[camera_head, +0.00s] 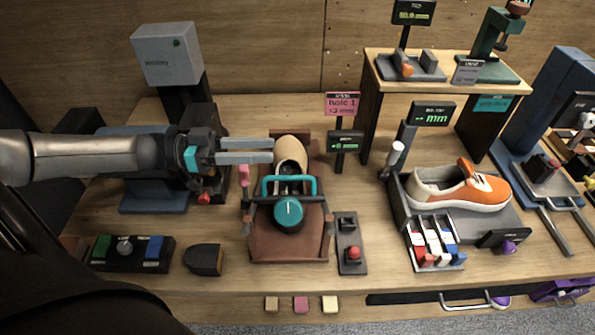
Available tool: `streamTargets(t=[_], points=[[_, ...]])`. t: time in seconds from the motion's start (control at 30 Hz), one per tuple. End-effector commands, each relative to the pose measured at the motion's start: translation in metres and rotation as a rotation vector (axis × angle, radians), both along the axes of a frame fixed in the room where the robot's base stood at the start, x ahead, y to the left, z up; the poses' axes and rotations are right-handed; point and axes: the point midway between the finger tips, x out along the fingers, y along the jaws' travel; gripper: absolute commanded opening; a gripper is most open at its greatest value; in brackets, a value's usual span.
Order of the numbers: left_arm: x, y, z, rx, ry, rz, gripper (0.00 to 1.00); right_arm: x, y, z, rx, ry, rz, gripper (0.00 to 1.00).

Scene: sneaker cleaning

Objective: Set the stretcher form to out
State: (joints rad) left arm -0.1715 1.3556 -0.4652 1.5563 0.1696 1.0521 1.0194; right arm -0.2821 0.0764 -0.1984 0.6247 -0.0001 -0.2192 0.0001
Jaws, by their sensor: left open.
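The stretcher form is most likely the tan shoe-shaped form (291,152) on a brown stand (288,240) in the middle of the bench. A teal handle (290,182) and a round teal knob (289,214) with a white mark pointing up sit in front of it. My left gripper (272,150) comes in from the left, fingers pointing right. It is open and empty, its fingertips just left of the tan form in the picture; I cannot tell whether they touch. My right gripper is not in view.
Small displays (345,141) stand right of the stand. A switch panel (351,244) with a red button lies beside it. An orange sneaker (460,187) rests on a grey tray farther right. A button box (130,253) and dark block (204,259) lie at front left.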

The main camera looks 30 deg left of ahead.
Motion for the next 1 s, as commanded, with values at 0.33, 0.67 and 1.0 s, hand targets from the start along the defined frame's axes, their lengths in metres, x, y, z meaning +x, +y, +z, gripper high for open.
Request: streamTargets(t=[0.33,0.67,1.0], points=[[-0.001,0.002,-0.032,-0.007,-0.002,-0.009,0.45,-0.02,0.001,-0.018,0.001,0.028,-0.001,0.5],[0.009,-0.015,-0.081,-0.007,-0.007,-0.013,0.45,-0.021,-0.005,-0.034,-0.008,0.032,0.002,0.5],[0.034,-0.058,-0.081,-0.006,-0.002,-0.011,0.45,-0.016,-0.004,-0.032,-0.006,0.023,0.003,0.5]])
